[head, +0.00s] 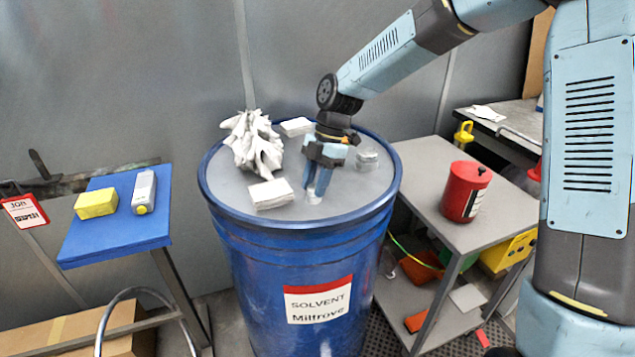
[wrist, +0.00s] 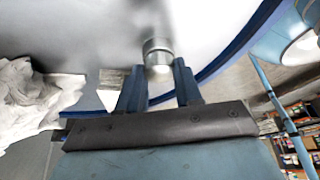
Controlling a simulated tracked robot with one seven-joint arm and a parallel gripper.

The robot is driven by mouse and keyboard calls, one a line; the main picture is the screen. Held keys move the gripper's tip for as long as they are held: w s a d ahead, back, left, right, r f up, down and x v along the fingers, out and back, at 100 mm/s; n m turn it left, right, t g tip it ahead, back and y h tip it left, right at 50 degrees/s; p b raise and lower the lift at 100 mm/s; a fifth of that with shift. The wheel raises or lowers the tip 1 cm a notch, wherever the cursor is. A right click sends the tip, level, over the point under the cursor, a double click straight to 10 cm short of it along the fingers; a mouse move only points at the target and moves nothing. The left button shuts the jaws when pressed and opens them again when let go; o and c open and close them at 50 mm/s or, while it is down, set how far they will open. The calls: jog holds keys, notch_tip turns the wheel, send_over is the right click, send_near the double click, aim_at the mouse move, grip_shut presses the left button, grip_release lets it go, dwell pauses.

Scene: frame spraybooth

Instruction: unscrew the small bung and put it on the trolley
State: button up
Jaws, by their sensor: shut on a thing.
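The small bung (head: 314,197) is a pale metal plug at the front of the drum's grey lid. It shows as a silver cylinder in the wrist view (wrist: 157,52). My gripper (head: 316,192) points down over the lid, shut on the bung between its fingertips (wrist: 158,70). I cannot tell whether the bung is still seated in the lid. The blue drum (head: 262,255) has a label reading "SOLVENT". The grey trolley (head: 421,165) stands right of the drum, with a lower shelf.
A larger clear or metal fitting (head: 367,160) sits on the lid behind my gripper. Crumpled white cloth (head: 253,143) and white pads (head: 270,194) lie on the lid's left. A red can (head: 466,192) stands on the trolley; its top's left part is clear. A blue stand (head: 115,235) is far left.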

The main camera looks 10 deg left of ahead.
jog(key=shift+w, duration=0.1)
jog(key=o, duration=0.7)
jog(key=m+t, duration=0.1)
jog(key=m, duration=0.2)
jog(key=m+t+y, duration=0.1)
jog(key=m, duration=0.2)
jog(key=shift+s+d, duration=0.1)
jog(key=shift+s, duration=0.1)
jog(key=m+t, duration=0.1)
jog(key=m, duration=0.2)
jog(key=m+t+y, duration=0.1)
jog(key=m, duration=0.2)
jog(key=shift+s, duration=0.15)
jog(key=shift+s+m+t, duration=0.1)
jog(key=shift+m+t, duration=0.7)
jog(key=shift+m, duration=1.2)
jog(key=shift+m+t+h, duration=0.4)
jog(key=shift+m+h, duration=0.1)
jog(key=shift+m, duration=0.6)
